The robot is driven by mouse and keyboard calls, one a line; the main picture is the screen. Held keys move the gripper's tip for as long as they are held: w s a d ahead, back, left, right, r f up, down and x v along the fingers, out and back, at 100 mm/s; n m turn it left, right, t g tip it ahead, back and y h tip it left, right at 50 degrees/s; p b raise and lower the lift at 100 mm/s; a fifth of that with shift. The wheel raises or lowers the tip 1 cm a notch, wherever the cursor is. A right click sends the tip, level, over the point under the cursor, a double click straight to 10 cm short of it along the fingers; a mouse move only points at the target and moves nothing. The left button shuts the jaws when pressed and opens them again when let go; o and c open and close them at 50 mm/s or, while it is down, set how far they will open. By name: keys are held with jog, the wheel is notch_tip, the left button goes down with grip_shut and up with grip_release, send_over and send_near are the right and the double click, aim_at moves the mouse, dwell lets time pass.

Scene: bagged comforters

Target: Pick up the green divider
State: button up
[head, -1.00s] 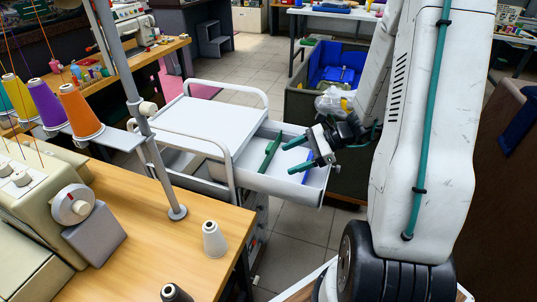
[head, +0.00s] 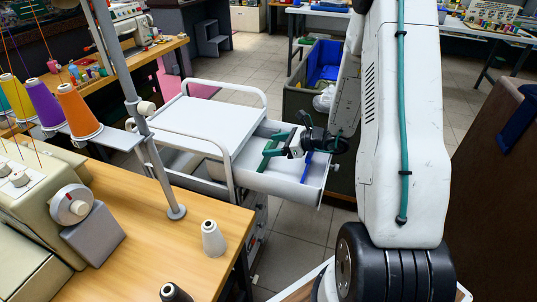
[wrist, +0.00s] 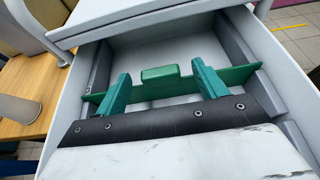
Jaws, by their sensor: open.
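The green divider (wrist: 158,90) stands across the open drawer (wrist: 269,62) in the wrist view, with a raised tab at its middle. In the head view part of the divider (head: 268,158) shows inside the drawer, left of my gripper. My gripper (wrist: 158,82) is open, with its two teal fingers on either side of the tab and apart from it. In the head view my gripper (head: 279,143) is over the drawer. I cannot tell whether the fingertips touch the divider.
A blue divider (head: 306,167) is in the same drawer, nearer its front. The white cart top (head: 205,122) and its rails rise behind the drawer. A wooden sewing table (head: 130,230) with a white thread cone (head: 212,239) stands at left. A bin with blue contents (head: 325,62) is beyond.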

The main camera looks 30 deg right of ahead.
aim_at(268, 145)
jog(key=x, duration=0.4)
jog(key=shift+w+a, duration=0.1)
jog(key=c, duration=1.1)
jog(key=shift+r, duration=0.15)
